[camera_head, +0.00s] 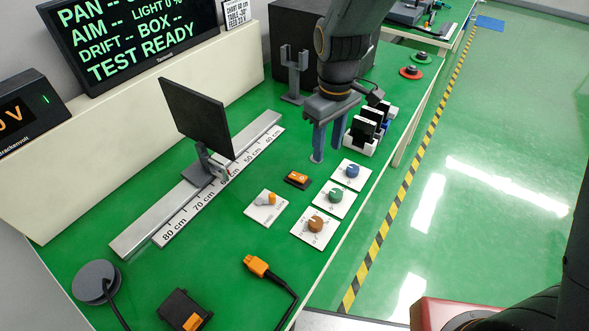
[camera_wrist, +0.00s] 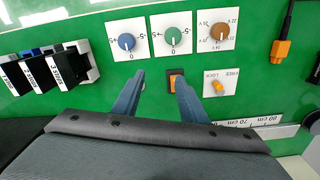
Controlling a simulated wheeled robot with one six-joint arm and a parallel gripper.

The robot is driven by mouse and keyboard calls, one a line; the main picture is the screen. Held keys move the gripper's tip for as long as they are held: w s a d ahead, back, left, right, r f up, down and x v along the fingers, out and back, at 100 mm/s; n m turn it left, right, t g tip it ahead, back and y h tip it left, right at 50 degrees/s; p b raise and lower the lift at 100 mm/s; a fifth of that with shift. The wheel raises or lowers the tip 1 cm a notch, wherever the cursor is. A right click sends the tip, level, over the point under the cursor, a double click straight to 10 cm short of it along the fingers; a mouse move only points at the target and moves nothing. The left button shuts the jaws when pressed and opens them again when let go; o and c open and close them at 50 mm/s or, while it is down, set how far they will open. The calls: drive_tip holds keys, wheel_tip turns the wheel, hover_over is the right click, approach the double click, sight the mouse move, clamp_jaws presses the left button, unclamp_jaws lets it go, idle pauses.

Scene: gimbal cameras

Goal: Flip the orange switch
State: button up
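The orange switch (camera_head: 297,179) is a small orange rocker in a dark housing on the green tabletop, beside the white dial plates. It also shows in the wrist view (camera_wrist: 175,83), partly hidden by one blue-grey finger. My gripper (camera_head: 328,150) points down above the table, behind and to the right of the switch in the head view. In the wrist view, its fingers (camera_wrist: 159,80) are apart with nothing between them. The switch lies by the right fingertip there; I cannot tell whether they touch.
A lever with an orange tip (camera_head: 268,198) sits on a white plate near the switch. Blue (camera_head: 352,171), green (camera_head: 336,195) and brown (camera_head: 316,223) knobs stand alongside. A black panel (camera_head: 197,116) rises over a ruled rail (camera_head: 150,228). Black blocks (camera_head: 361,130) stand near my gripper.

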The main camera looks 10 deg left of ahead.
sight(295, 175)
drive_tip(key=a+f+n, duration=0.1)
drive_tip(key=a, duration=0.1)
drive_tip(key=a+f+n, duration=0.1)
drive_tip(key=a, duration=0.2)
drive_tip(key=a+f+n, duration=0.1)
drive_tip(key=a, duration=0.2)
drive_tip(key=shift+s, duration=0.1)
drive_tip(key=shift+d+f+p, duration=0.1)
drive_tip(key=shift+f+p, duration=0.6)
drive_tip(key=shift+f, duration=2.95)
